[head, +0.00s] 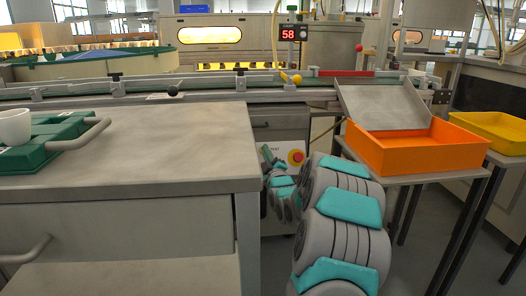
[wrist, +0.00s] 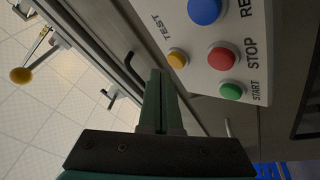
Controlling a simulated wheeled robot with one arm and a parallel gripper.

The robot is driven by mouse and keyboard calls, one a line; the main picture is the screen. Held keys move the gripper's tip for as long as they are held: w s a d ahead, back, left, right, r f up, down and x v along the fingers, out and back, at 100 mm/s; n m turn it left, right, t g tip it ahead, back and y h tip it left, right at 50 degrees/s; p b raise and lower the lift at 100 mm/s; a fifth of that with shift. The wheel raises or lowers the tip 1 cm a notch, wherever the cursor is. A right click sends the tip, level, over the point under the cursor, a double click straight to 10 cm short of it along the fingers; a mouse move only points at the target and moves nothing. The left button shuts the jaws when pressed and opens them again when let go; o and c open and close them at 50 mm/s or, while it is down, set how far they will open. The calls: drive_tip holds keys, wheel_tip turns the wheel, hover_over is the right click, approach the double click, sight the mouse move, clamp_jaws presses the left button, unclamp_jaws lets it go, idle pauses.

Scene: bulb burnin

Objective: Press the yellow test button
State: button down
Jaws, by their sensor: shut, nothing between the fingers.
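The yellow test button (wrist: 178,58) is a small round dome on a light grey panel (wrist: 190,80) in the wrist view, under the printed word TEST. My gripper (wrist: 159,72) is shut and empty; its fingertips are just left of and below the yellow button in the picture and look apart from it. The remaining gap in depth I cannot tell. In the head view my gripper (head: 267,154) reaches down beside the conveyor's cabinet, and the yellow button cannot be made out there.
The panel also has a red STOP button (wrist: 221,58), a green START button (wrist: 232,91) and a blue button (wrist: 205,10). A red emergency knob (head: 296,158) is close to my arm. A bench (head: 130,150) stands left and an orange bin (head: 415,150) right.

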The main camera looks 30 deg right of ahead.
drive_tip(key=shift+s+a+r+b, duration=0.15)
drive_tip(key=shift+s+a+r, duration=0.25)
drive_tip(key=shift+s, duration=0.25)
drive_tip(key=shift+s+a+r+b, duration=0.25)
drive_tip(key=shift+s+r, duration=0.1)
drive_tip(key=shift+s, duration=0.3)
drive_tip(key=shift+s+a+r+b, duration=0.1)
drive_tip(key=shift+s+a+r, duration=0.3)
drive_tip(key=shift+s, duration=0.25)
drive_tip(key=shift+d, duration=0.1)
